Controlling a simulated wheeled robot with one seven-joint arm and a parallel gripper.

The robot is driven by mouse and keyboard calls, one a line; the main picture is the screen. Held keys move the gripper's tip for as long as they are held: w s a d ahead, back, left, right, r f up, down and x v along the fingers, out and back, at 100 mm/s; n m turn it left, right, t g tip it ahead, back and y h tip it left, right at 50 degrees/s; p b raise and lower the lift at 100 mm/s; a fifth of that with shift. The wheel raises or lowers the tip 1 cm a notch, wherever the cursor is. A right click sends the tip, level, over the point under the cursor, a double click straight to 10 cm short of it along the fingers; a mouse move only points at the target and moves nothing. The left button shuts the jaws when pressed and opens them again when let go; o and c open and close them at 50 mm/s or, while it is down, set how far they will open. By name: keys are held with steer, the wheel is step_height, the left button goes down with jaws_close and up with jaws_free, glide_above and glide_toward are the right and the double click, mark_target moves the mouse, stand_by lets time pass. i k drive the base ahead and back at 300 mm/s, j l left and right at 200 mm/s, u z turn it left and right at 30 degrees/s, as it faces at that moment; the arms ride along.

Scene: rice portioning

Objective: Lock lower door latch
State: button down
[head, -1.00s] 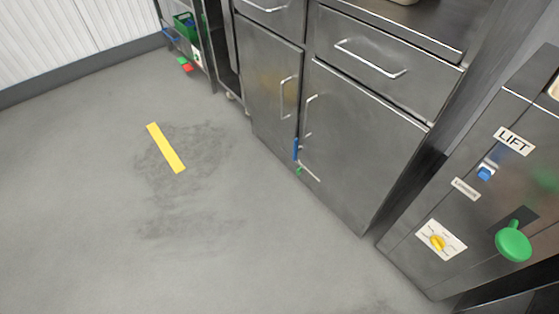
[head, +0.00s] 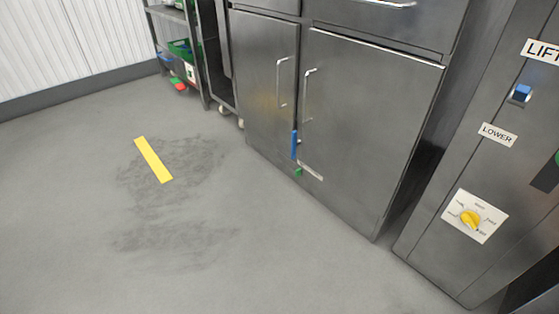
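Two steel cabinet doors stand side by side, a left door (head: 262,85) and a right door (head: 365,125), both looking shut. A blue latch handle (head: 294,145) stands upright at the seam between them, low down. A pale plate (head: 311,172) sits just right of and below it on the right door. A small green piece (head: 298,171) lies below the blue handle. Whether the latch is engaged is too small to tell. My gripper is not in view.
A steel panel with LIFT and LOWER labels, a blue switch (head: 520,93) and a yellow dial (head: 470,218) stands at the right. A shelf cart (head: 188,75) with bins is at the back left. The grey floor is clear, with a yellow strip (head: 153,160).

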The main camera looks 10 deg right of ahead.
mark_target(295, 143)
steer(key=i+j, duration=0.15)
steer(key=i, duration=0.3)
steer(key=i+j+z, duration=0.1)
steer(key=i, duration=0.4)
steer(key=i+j, duration=0.2)
steer(key=i, duration=0.25)
steer(key=i+j+z, duration=0.1)
steer(key=i, duration=0.35)
steer(key=j, duration=0.1)
